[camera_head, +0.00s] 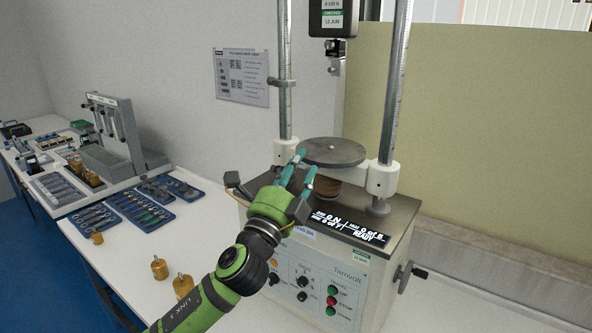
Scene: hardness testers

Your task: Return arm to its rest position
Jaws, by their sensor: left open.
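My left gripper (305,172) is at the middle of the head view, on the end of my green arm. It is open, with teal fingertips, and I see nothing held in it. The fingers are at the front edge of a round grey plate (333,151) on the testing machine (345,270). I cannot tell whether they touch it. A brown round part below the plate is partly hidden by the fingers. The machine's display (347,230) reads 0 N and READY. My right gripper is not in view.
Two steel columns (392,90) rise from the machine, with a force gauge (333,17) hanging above the plate. Brass weights (160,268) stand on the white bench at left. Blue tool trays (140,205) and a grey instrument (115,130) are further back. A crank (412,273) sticks out at right.

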